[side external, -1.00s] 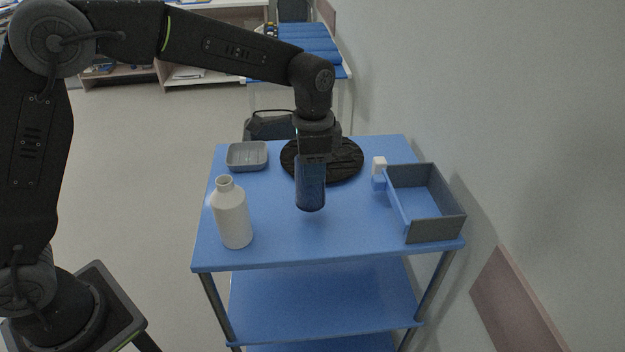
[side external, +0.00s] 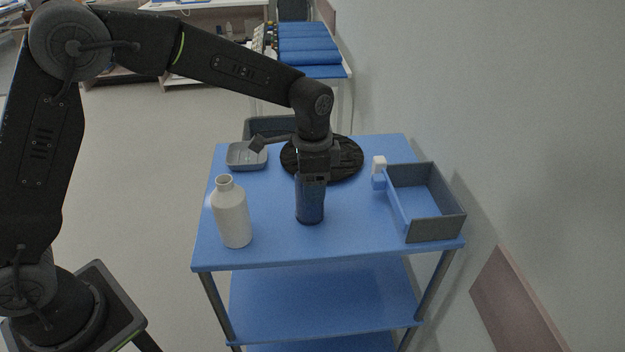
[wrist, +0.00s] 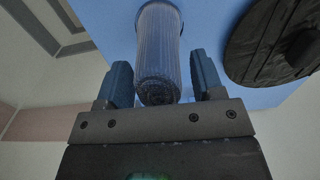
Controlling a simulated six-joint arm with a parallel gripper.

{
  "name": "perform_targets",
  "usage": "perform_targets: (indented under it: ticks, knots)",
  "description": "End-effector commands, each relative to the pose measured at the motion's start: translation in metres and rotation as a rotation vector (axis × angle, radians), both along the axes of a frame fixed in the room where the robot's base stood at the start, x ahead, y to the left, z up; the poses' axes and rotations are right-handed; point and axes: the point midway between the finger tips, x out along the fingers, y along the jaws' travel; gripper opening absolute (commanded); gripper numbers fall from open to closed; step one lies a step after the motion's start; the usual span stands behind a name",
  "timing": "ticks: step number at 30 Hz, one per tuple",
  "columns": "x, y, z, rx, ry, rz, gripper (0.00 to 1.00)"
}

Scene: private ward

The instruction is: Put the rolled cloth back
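The rolled cloth (side external: 310,203) appears as a dark blue upright cylinder, its lower end at or very near the blue trolley top (side external: 275,240). In the wrist view the ribbed roll (wrist: 159,50) has its near end between my two fingers. My gripper (side external: 313,178) points down over the roll's upper end. In the wrist view my gripper (wrist: 163,80) has its fingers apart, with a visible gap beside the roll on the right and a narrower one on the left.
A white bottle (side external: 232,215) stands left of the roll. A grey dish (side external: 240,162) is at the back left, a black round disc (side external: 350,158) behind the roll. A grey open-topped box (side external: 436,229) and a small white-capped blue bottle (side external: 378,180) are at the right.

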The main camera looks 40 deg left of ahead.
Motion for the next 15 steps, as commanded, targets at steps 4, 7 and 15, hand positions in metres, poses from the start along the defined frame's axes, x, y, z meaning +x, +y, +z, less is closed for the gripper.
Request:
perform_targets:
  ticks: [4, 7, 15]
  knots:
    - [0.0, 0.0, 0.0, 0.0, 0.0, 0.0, 0.61]
    - [0.0, 0.0, 0.002, 0.0, -0.001, 0.0, 0.61]
    - [0.001, 0.0, 0.041, -0.001, -0.006, 0.0, 0.61]
